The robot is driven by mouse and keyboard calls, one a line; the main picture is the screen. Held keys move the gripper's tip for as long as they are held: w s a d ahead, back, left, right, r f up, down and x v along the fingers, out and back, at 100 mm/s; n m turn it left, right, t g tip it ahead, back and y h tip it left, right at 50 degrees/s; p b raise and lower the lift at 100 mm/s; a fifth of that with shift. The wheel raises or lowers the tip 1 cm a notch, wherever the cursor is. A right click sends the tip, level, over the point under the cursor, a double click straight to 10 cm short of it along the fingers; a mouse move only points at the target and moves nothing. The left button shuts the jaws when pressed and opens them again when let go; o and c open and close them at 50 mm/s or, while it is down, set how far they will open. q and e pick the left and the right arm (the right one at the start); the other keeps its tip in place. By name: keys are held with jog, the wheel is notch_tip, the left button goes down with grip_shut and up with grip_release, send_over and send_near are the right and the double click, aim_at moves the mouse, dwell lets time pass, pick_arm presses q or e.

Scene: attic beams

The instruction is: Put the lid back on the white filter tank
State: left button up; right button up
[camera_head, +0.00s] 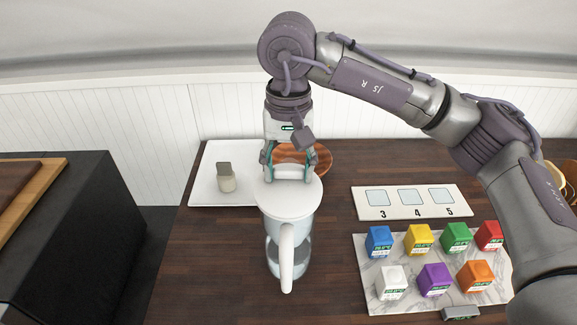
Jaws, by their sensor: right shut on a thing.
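My right gripper (289,174) comes down from above and is shut on the raised grip of a round white lid (285,206). The lid is roughly level and lies over the top of the white filter tank (272,232), hiding its opening. I cannot tell whether the lid rests on the rim or hangs just above it. The tank is a pitcher with a clear lower part and a white handle (287,257) that points toward the front. It stands upright on the dark wooden table. My left gripper is not in view.
A white tray (208,177) with a small capped jar (226,180) is behind left. A brown plate (322,155) sits behind the gripper. At right are a numbered card (410,213) and a marble board (381,295) with several coloured blocks (434,278). The table's front left is clear.

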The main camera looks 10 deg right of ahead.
jog(key=o, duration=1.4)
jog(key=shift+c, duration=0.2)
